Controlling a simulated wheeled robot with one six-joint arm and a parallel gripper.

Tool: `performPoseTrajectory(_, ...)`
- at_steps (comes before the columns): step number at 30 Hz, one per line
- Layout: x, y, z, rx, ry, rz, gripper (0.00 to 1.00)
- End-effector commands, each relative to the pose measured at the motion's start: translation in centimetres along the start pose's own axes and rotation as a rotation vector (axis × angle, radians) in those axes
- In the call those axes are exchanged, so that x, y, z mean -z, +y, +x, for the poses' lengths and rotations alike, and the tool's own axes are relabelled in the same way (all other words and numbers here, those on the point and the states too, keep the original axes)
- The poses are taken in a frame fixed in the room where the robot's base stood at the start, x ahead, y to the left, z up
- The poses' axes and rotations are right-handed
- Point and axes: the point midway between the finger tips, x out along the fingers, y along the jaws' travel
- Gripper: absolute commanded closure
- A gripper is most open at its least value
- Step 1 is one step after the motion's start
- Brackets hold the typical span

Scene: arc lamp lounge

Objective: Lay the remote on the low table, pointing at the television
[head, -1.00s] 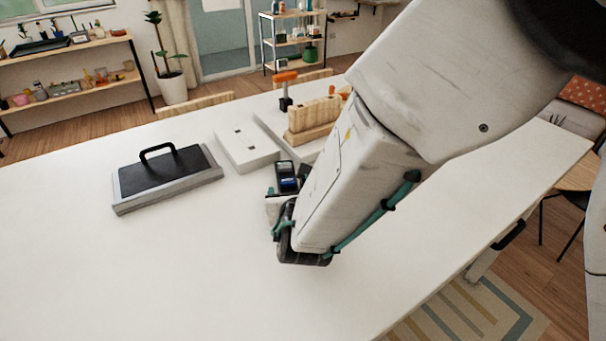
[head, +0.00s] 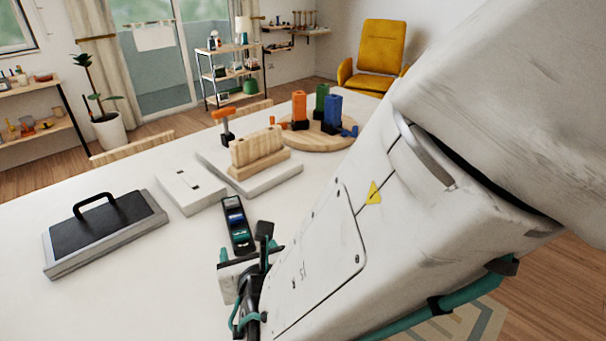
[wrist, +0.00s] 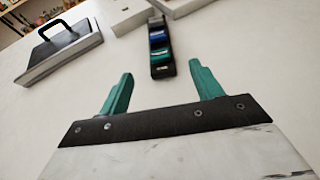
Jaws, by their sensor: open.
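My gripper (wrist: 161,69) is open and empty, with its two teal fingers apart over the white tabletop. In the head view the gripper (head: 247,256) is low over the table (head: 110,300), partly hidden by my own arm. A narrow black object with blue and green parts on top (head: 237,222) lies just beyond the fingers. In the wrist view this black object (wrist: 161,72) lies ahead, between the lines of the fingers, and not held. I cannot tell whether it is the remote. I see no television and no clear low table in these views.
A grey case with a black handle (head: 105,232) lies at left. A flat white box (head: 188,190) and a white board with a wooden block (head: 262,152) lie behind. A round wooden board (head: 322,138) holds coloured blocks. The front left tabletop is clear.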

Motion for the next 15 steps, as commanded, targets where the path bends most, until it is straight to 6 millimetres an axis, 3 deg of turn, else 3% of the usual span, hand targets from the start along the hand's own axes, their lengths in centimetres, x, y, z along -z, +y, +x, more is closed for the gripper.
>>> performPoseTrajectory(4,-1.0,-1.8,0.1,0.050,-0.011,0.054,0.35)
performPoseTrajectory(7,-3.4,-6.8,0.0,0.195,-0.039,0.208,0.35)
performPoseTrajectory(11,-6.8,-18.3,-2.4,0.522,-0.117,0.573,0.35)
performPoseTrajectory(12,-7.2,-22.1,-4.1,0.640,-0.148,0.710,0.35)
performPoseTrajectory(15,-7.0,-30.1,-9.4,0.925,-0.231,1.058,0.35)
